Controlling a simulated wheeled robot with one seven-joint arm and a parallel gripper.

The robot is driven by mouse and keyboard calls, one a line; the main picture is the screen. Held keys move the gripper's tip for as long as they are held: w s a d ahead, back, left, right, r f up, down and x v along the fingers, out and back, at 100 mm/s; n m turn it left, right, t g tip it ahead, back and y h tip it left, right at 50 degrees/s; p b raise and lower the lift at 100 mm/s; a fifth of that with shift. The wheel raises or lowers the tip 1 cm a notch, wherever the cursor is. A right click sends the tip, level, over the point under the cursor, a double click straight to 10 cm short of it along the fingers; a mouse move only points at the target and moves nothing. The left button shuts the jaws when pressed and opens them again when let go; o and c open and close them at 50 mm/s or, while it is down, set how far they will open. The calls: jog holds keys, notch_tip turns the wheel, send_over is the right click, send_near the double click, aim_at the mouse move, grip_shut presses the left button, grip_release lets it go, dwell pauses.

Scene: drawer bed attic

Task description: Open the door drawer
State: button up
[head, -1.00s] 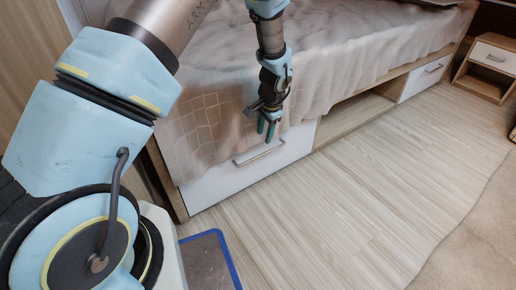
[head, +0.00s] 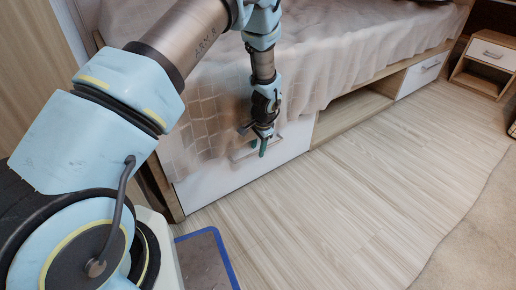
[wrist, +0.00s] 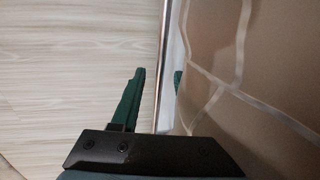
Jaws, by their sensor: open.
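The white drawer front (head: 215,183) is in the near end of the bed base in the head view, and looks closed. Its slim metal handle (head: 238,156) is partly hidden by my gripper (head: 259,147), which points down at it. In the wrist view the handle (wrist: 163,65) is a thin upright bar. My gripper (wrist: 158,78) is open there, with one green finger on the floor side of the bar and the other on the drawer side, largely hidden. I cannot tell whether either finger touches the bar.
A beige blanket (head: 330,50) drapes over the bed, and hangs close to my gripper in the wrist view. An open shelf (head: 350,112) and another white drawer (head: 422,72) are farther right. A nightstand (head: 487,58) stands at upper right. The wood floor (head: 350,190) ahead is clear.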

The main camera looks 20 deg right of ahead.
grip_shut()
dwell(1.4)
